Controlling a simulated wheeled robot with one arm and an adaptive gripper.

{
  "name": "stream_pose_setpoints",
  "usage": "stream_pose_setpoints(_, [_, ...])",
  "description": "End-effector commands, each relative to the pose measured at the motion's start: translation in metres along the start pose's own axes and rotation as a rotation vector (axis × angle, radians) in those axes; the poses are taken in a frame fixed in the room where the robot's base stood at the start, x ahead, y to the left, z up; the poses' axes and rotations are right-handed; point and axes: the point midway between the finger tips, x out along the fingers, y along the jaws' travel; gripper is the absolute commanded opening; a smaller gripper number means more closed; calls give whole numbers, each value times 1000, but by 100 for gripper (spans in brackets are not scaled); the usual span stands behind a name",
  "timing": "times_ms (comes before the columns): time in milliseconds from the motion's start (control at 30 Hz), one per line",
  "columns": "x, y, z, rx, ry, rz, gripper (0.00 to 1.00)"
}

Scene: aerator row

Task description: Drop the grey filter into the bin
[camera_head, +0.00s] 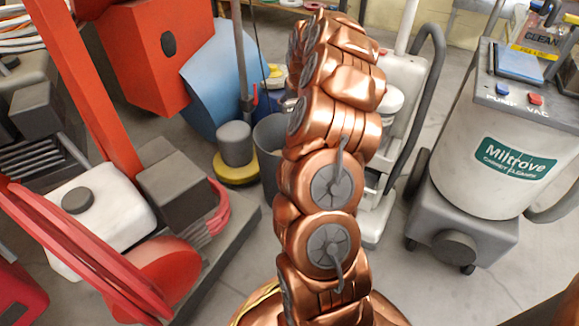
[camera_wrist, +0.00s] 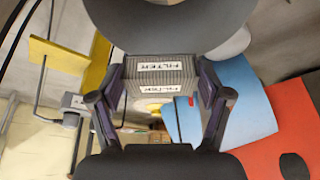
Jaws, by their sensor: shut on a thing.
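The grey filter (camera_wrist: 160,73) is a ribbed block with white "FILTER" labels, seen in the wrist view. My gripper (camera_wrist: 164,88) is shut on it, one finger pad at each side. A dark grey open bin (camera_head: 267,172) stands on the floor near the middle of the head view, partly hidden behind my copper arm. My gripper and the filter are hidden behind the arm in the head view, so their height over the bin cannot be told.
A yellow-based grey machine (camera_head: 236,150) stands left of the bin. A white upright machine (camera_head: 398,85) is to its right, then a large carpet cleaner (camera_head: 500,145). A red and white machine (camera_head: 105,215) fills the left. Bare floor shows at the lower right.

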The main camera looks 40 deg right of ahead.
Motion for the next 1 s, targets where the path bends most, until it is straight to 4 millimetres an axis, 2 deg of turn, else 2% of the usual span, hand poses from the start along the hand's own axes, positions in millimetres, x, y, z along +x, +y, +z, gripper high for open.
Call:
stream_pose_setpoints(400, [41, 2, 17, 2, 1, 1, 48])
stream_pose_setpoints(800, [46, 2, 19, 2, 1, 1, 48])
stream_pose_setpoints(833, [46, 2, 19, 2, 1, 1, 80])
stream_pose_setpoints(1000, [46, 2, 19, 2, 0, 1, 98])
